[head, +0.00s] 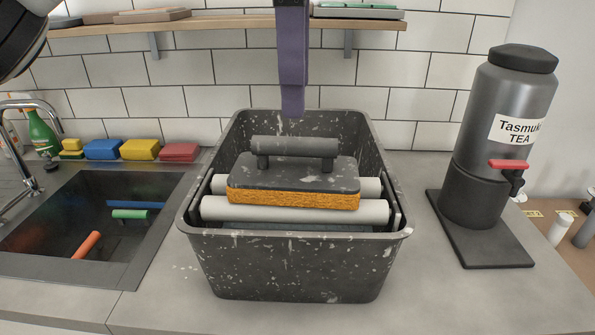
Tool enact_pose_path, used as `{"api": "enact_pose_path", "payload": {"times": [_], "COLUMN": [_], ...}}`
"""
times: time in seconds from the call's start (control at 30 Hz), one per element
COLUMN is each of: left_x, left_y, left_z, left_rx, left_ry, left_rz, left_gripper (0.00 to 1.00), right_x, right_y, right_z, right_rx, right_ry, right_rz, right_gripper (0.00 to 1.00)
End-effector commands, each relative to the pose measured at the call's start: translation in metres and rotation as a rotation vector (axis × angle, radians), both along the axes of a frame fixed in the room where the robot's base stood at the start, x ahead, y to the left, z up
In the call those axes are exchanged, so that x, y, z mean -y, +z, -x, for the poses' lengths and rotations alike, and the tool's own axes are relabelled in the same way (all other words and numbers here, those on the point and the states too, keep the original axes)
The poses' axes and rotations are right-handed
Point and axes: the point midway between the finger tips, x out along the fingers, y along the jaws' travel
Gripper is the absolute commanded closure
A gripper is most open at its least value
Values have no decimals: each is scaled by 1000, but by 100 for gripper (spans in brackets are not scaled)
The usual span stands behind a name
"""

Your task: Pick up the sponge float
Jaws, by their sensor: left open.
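The sponge float (293,180) has a dark grey, paint-flecked plate with a bar handle (295,147) on top and an orange sponge (292,198) underneath. It lies flat, handle up, on the white rollers (225,209) inside a dark speckled tub (295,265). My left gripper (292,112) shows as purple fingers pointing down from the top edge, above the handle and apart from it in the picture. The fingers overlap nearly edge-on, with nothing seen between them; the gripper is open. My right gripper is not in view.
A sink (50,215) with coloured items is at left, below a tap (22,140). Several coloured sponges (140,149) line the wall. A tea dispenser (490,140) stands at right. A shelf (225,24) crosses the wall above. The counter (480,300) at front right is bare.

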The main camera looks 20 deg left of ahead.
Motion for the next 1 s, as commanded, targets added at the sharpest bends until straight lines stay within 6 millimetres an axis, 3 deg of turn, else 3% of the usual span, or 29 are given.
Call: {"api": "enact_pose_path", "payload": {"times": [0.03, 0.33, 0.6, 0.9, 1.0], "left_x": [0, -2, -5, -5, -5], "left_y": [-12, -37, -74, -80, -80], "left_z": [-1, -6, -12, -14, -14], "left_rx": [-5, -3, -1, 0, 0], "left_ry": [-2, -2, -4, -2, -3], "left_rz": [1, 2, 3, 5, 5], "left_gripper": [57, 57, 57, 57, 72], "right_x": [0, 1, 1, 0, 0], "right_y": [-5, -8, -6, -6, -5], "right_z": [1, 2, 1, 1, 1], "right_rx": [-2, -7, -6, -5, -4], "right_ry": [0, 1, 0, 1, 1], "right_rz": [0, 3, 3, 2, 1], "right_gripper": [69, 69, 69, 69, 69]}}
